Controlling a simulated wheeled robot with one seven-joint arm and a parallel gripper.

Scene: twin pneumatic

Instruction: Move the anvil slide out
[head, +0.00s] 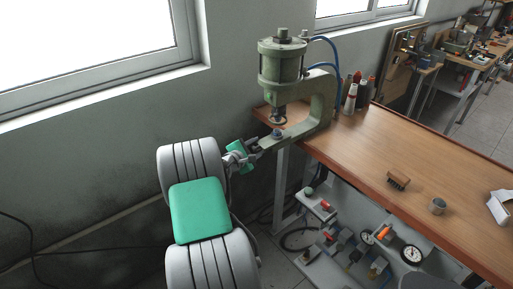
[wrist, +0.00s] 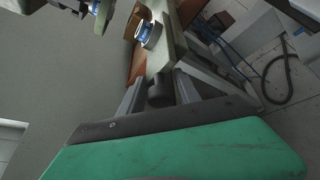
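The green pneumatic press (head: 283,62) stands at the left end of the bench, its ram above the anvil (head: 277,133). The anvil also shows in the wrist view (wrist: 150,34), a metal piece with a blue ring on a pale green slide bar (wrist: 158,62). A dark round knob (wrist: 160,91) is at the near end of the bar. My gripper (head: 257,148) is just left of the press base. In the wrist view my gripper (wrist: 160,95) has its grey fingers apart, one on each side of the knob. The finger contact with the knob is unclear.
The wooden bench (head: 400,165) carries several bottles (head: 352,95), a brush (head: 398,180) and a small metal cup (head: 438,206). A lower shelf (head: 318,206) holds gauges and fittings. Blue hoses (head: 333,50) run from the press. The wall (head: 90,135) is left of my arm.

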